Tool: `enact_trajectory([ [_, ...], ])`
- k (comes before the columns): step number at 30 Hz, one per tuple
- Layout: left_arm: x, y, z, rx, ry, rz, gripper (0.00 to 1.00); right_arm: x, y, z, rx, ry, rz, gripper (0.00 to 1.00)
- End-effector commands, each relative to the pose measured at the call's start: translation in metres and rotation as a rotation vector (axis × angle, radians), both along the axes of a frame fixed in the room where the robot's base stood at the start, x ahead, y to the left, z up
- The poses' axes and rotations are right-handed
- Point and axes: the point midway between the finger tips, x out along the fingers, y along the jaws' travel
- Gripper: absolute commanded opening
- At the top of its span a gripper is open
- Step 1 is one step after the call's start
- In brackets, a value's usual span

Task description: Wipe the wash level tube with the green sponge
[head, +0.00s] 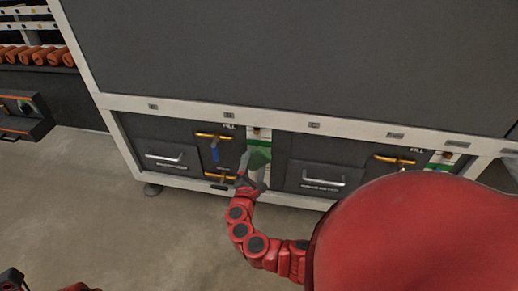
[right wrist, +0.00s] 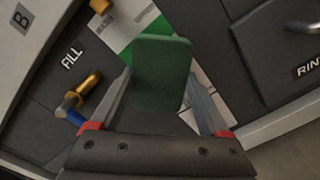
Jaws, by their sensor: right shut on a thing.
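The green sponge (right wrist: 162,72) is held upright between the two fingers of my right gripper (right wrist: 160,88). In the head view the sponge (head: 258,157) is in front of the white and green wash level panel (head: 259,134). The panel also shows behind the sponge in the right wrist view (right wrist: 134,34). The sponge hides most of the tube, and I cannot tell whether it touches it. My right gripper (head: 253,176) is shut on the sponge. Dark and red parts of my left arm show at the bottom left corner of the head view; its jaws cannot be made out.
Left of the panel are yellow-handled valves (head: 214,136) by a FILL label, one with a blue part. Drawers with silver handles (head: 166,157) flank the panel. A second level panel (head: 440,162) is farther right. The floor (head: 130,235) in front is clear at the left.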

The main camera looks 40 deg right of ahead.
Motion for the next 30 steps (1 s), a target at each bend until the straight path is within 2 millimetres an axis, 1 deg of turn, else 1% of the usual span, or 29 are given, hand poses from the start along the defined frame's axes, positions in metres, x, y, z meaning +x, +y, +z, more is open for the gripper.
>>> enact_trajectory([
  [1,0.000,0.000,-0.003,0.000,0.000,0.000,1.00,0.007,0.006,0.000,0.001,-0.004,0.009,0.35],
  [6,0.000,0.000,-0.006,0.000,0.000,0.000,1.00,0.017,0.014,0.001,0.000,-0.004,0.011,0.35],
  [15,0.000,0.000,-0.006,0.000,0.000,0.000,1.00,0.017,0.014,0.001,-0.002,-0.003,0.010,0.35],
  [20,0.000,0.000,-0.005,0.000,0.000,0.000,1.00,0.013,0.021,0.001,-0.001,-0.002,0.013,0.35],
  [30,0.000,0.000,-0.004,0.000,0.000,0.000,1.00,-0.012,0.048,0.000,0.000,-0.001,0.011,0.35],
])
